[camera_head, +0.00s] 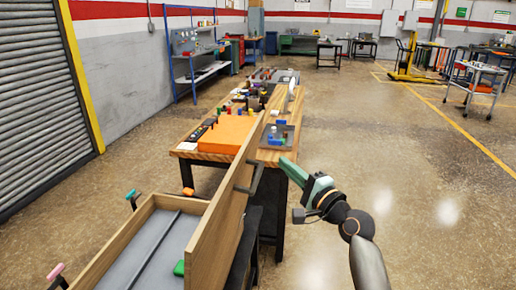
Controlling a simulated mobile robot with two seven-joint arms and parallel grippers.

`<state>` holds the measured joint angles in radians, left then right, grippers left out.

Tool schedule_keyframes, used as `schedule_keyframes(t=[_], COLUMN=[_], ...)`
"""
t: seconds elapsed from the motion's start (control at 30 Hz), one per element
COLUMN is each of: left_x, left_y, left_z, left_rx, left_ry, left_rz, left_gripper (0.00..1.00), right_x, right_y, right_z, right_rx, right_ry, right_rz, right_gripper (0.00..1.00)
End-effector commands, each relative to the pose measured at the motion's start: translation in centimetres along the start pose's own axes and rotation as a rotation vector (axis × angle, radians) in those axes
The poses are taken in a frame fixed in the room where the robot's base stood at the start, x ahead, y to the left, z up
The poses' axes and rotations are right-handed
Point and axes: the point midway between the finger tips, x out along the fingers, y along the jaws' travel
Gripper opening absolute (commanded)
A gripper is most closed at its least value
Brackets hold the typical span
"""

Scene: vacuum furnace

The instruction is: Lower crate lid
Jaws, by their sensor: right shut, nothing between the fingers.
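A wooden crate (116,246) is at the lower left, with a grey inside and a dark bar across it. Its wooden lid (219,224) stands raised, nearly upright, along the crate's right side. A dark handle (256,176) sticks out from the lid's right face. My right gripper (287,168), with a green body, is to the right of the handle, shut and empty. In the picture its tips are close to the handle but appear apart from it. My left gripper is not in view.
A wooden table (189,152) beyond the crate carries an orange block (223,136), a grey tray (268,141) and small items. Pink (56,271) and teal (131,194) topped clamps are at the crate's left edge. A green object (179,268) is inside. Open floor lies right.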

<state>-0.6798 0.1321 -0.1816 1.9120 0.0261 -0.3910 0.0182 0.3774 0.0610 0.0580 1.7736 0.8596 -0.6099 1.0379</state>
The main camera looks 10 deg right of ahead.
Motion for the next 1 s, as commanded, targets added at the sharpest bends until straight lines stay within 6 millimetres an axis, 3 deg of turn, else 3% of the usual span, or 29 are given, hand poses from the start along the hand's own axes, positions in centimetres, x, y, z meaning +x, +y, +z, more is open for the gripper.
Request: schedule_keyframes(t=[0.3, 0.4, 0.63, 1.0], left_x=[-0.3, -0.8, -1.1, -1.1], left_y=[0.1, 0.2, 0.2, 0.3], left_z=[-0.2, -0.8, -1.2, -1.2], left_rx=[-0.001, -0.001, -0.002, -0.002], left_ry=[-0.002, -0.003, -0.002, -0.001], left_rz=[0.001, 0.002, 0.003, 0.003], left_gripper=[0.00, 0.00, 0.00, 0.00], right_x=[5.5, 6.7, 8.1, 8.2], right_y=[-0.1, -0.2, 0.0, 0.1], right_z=[0.1, 1.3, 2.8, 2.9], right_rx=[-0.002, -0.001, -0.004, -0.004], right_ry=[-0.001, -0.002, -0.001, 0.000], right_rz=[0.001, 0.001, 0.001, 0.001], right_gripper=[0.00, 0.00, 0.00, 0.00])
